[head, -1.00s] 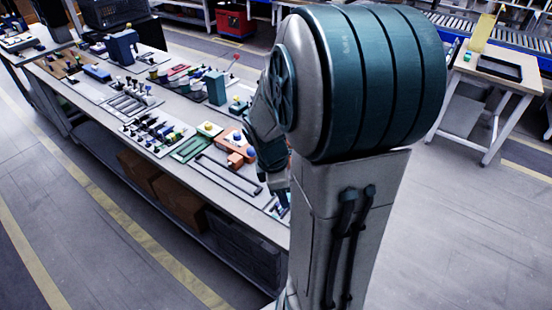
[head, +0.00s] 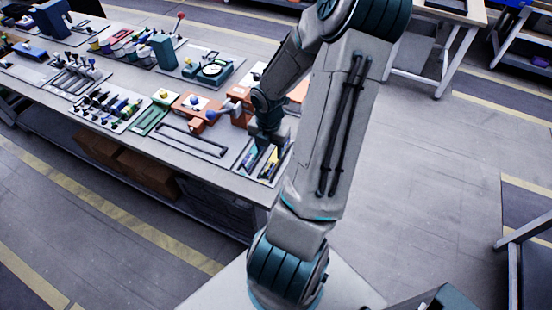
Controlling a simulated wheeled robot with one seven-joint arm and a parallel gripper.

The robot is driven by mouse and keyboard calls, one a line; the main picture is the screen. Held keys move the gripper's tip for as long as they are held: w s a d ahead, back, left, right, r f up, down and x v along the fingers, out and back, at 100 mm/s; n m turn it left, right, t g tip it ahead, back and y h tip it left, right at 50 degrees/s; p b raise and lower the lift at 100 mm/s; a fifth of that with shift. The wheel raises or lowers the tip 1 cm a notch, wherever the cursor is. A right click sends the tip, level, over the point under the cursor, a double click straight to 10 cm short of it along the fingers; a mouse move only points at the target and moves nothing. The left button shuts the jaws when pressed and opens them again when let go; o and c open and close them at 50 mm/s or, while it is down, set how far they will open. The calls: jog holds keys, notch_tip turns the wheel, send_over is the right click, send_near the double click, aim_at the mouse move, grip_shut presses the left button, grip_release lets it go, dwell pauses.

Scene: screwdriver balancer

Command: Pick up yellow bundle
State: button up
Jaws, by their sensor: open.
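My gripper (head: 262,150) points down over a light tray (head: 240,168) at the near right end of the workbench. Its jaws are open, small and dark in this view. The tray holds several slim pieces in dark, blue and yellowish tones. A slim yellowish piece (head: 251,157) lies beside or under the jaws; it may be the yellow bundle, but it is too small to tell. My gripper and forearm hide part of the tray. I cannot tell whether the jaws touch anything.
Left of the tray, the workbench (head: 180,160) carries a frame with dark bars (head: 190,140), orange blocks (head: 190,103), a green tray (head: 152,120) and a rack of small tools (head: 112,108). A teal block (head: 164,50) stands farther back. Open floor (head: 440,190) lies to the right.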

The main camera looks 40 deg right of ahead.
aim_at(271, 164)
jog(key=f, duration=0.5)
jog(key=f+b, duration=0.1)
jog(key=f, duration=0.1)
jog(key=shift+w+d+f, duration=0.2)
jog(key=shift+d+f, duration=0.1)
jog(key=shift+f, duration=0.1)
jog(key=c, duration=1)
